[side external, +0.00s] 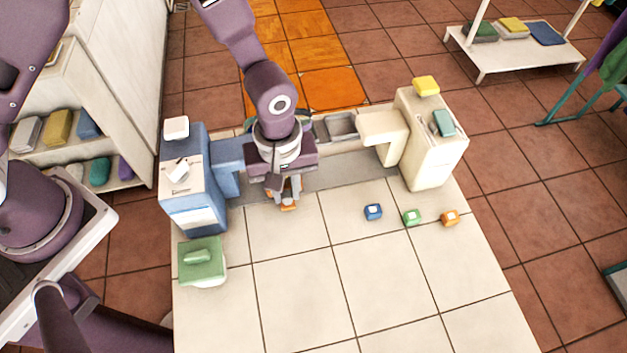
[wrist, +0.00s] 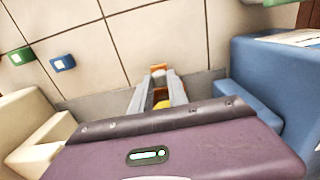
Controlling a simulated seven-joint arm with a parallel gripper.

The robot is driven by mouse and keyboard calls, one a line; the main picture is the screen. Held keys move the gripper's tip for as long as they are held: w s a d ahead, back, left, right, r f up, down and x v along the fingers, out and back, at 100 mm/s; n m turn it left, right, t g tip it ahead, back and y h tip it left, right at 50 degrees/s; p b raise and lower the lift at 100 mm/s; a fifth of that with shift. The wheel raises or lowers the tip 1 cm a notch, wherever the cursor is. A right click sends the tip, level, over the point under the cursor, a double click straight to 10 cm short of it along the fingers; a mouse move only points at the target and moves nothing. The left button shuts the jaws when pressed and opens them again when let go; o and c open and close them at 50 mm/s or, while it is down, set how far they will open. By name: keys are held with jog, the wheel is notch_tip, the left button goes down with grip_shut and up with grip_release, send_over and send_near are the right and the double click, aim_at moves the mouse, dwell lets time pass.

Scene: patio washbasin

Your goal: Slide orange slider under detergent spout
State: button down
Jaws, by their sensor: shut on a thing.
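The orange slider (side external: 290,207) is at the front edge of the grey strip, under my gripper (side external: 284,190). My gripper points down and its fingers are shut on the slider, hiding most of it. In the wrist view, the orange slider (wrist: 158,71) shows at the fingertips of my gripper (wrist: 157,84), with a yellow part between the fingers. A blue dispenser (side external: 185,185) with a blue spout (side external: 226,178) stands to the left of my gripper. A cream dispenser (side external: 432,150) with a cream spout (side external: 384,128) stands to the right. I cannot tell which holds detergent.
Small blue (side external: 373,212), green (side external: 411,217) and orange (side external: 449,218) blocks sit on the tiled counter to the right. A grey basin (side external: 340,127) lies behind my gripper. The front counter is clear.

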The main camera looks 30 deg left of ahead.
jog(key=s+a, duration=0.3)
jog(key=shift+s+a, duration=0.35)
jog(key=shift+a, duration=0.05)
jog(key=c, duration=1.3)
grip_release()
jog(key=a+r+m+t, duration=0.1)
jog(key=a+r+m, duration=0.15)
jog(key=r, duration=0.75)
jog(key=a+r+m+t, duration=0.1)
jog(key=a+r, duration=0.3)
jog(key=r, duration=0.7)
jog(key=s+a+r+m+t, duration=0.1)
jog(key=s+a+r, duration=0.1)
jog(key=s+r, duration=0.1)
jog(key=s+a+r+m+t, duration=0.1)
jog(key=s+a+r+m, duration=0.1)
jog(key=s+a, duration=0.1)
jog(key=s+a+r+m+t, duration=0.1)
jog(key=s+a+r+m, duration=0.1)
jog(key=s+r, duration=0.1)
jog(key=shift+s+a+r+m+t, duration=0.2)
jog(key=shift+s+r+m+t, duration=0.1)
jog(key=shift+s, duration=0.3)
